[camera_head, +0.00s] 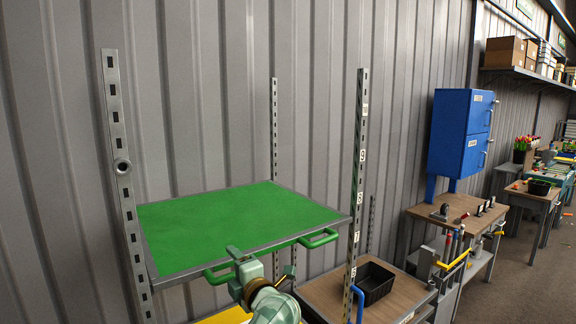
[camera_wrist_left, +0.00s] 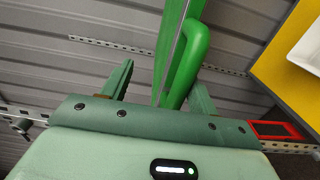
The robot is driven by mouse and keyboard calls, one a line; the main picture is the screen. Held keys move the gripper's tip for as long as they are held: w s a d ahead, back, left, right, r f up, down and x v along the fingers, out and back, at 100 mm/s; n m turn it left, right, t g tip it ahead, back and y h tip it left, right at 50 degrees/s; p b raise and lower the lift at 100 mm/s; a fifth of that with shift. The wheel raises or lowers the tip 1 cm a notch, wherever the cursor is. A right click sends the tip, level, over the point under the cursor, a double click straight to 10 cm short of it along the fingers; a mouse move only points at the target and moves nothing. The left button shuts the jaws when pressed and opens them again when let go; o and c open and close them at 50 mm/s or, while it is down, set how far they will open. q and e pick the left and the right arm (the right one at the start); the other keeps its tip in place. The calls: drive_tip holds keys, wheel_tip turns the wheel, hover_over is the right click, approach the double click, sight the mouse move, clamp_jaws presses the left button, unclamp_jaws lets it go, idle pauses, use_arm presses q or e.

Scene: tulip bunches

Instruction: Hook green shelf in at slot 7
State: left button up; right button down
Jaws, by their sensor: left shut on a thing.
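The green shelf (camera_head: 235,222) lies roughly level between the slotted metal posts. Its front has two green handles. My left gripper (camera_head: 238,258) is shut on the left handle (camera_head: 215,275); the right handle (camera_head: 320,238) is free. In the left wrist view, that handle (camera_wrist_left: 190,60) runs between the fingers of my gripper (camera_wrist_left: 162,82). The shelf's right front corner is by the numbered right front post (camera_head: 359,165), near the lower white labels. The left front post (camera_head: 118,150) is beside its left edge. I cannot tell whether any hooks sit in slots. My right gripper is not in view.
A yellow shelf (camera_head: 230,316) lies below the green one; it also shows in the wrist view (camera_wrist_left: 270,62). A black bin (camera_head: 374,283) stands on a wooden bench to the right, with a blue handle (camera_head: 357,302) nearby. A blue cabinet (camera_head: 460,135) stands farther right.

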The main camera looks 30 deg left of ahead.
use_arm(q)
drive_tip(key=shift+r, duration=0.2)
drive_tip(key=shift+d, duration=0.2)
drive_tip(key=p+v, duration=0.4)
drive_tip(key=v, duration=0.3)
drive_tip(key=shift+s+d+f, duration=0.15)
drive_tip(key=shift+s+d, duration=0.05)
drive_tip(key=shift+d, duration=0.05)
idle(0.3)
